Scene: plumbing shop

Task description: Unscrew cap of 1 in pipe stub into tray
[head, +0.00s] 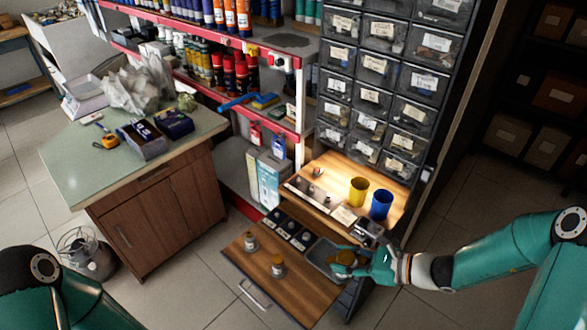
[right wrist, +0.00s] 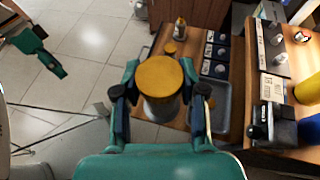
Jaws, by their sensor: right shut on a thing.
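My right gripper (head: 343,262) is shut on an orange-brown round cap (right wrist: 160,75). In the right wrist view its fingers (right wrist: 160,88) press the cap from both sides. A grey cylinder (right wrist: 165,108) shows just under the cap; I cannot tell whether the two are still joined. The grey tray (right wrist: 220,100) lies just right of the gripper; its rim also shows behind the gripper in the head view (head: 311,252). Two small capped pieces, one farther (head: 250,241) and one nearer (head: 278,266), stand on the wooden board. A teal part resembling my left gripper (right wrist: 45,55) shows at upper left.
The pulled-out wooden board (head: 300,298) has free room in front. Dark compartments (head: 290,228) line its back. Above it, a wooden shelf (head: 335,165) holds a yellow cup (head: 358,190) and a blue cup (head: 381,204). A green-topped cabinet (head: 85,160) stands left.

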